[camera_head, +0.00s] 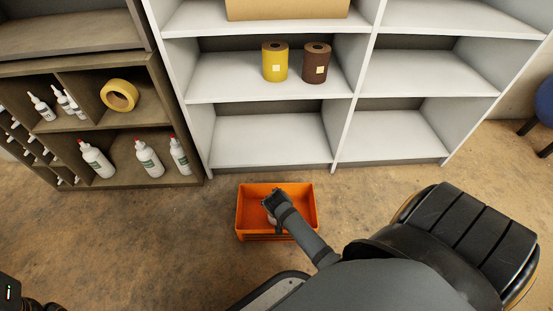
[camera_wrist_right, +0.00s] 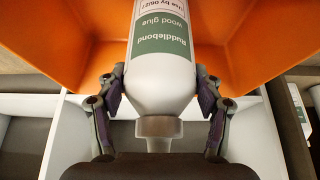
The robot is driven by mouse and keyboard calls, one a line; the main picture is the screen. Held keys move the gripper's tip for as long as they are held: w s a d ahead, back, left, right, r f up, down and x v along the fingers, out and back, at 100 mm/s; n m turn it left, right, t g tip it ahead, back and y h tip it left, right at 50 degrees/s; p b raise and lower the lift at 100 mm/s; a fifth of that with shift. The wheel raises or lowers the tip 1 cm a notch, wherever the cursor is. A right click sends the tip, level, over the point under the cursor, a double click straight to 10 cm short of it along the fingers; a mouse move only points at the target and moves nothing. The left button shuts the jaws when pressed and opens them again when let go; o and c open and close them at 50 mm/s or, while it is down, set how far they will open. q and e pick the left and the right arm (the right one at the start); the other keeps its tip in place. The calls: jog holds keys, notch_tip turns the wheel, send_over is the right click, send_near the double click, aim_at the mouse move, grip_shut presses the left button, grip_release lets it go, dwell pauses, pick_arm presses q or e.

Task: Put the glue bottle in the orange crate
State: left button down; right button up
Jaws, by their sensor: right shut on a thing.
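The orange crate (camera_head: 308,205) stands on the floor in front of the white shelves. My right gripper (camera_head: 271,204) is over the crate's opening and shut on the white glue bottle (camera_wrist_right: 162,92). In the right wrist view the fingers (camera_wrist_right: 161,88) grip both sides of the bottle below its green "wood glue" label, with the grey neck toward my palm. The crate's orange walls (camera_wrist_right: 250,40) show behind the bottle. In the head view my gripper and arm hide most of the bottle. Whether it touches the crate floor cannot be told.
A white shelf unit (camera_head: 270,130) behind the crate holds a yellow roll (camera_head: 275,65) and a brown roll (camera_head: 315,66). A brown cabinet (camera_head: 120,187) at the left holds several white bottles and a yellow tape ring (camera_head: 105,96). The floor left of the crate is clear.

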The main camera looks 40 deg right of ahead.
dwell(0.3)
jog(key=o, duration=1.8)
jog(key=shift+f, duration=0.1)
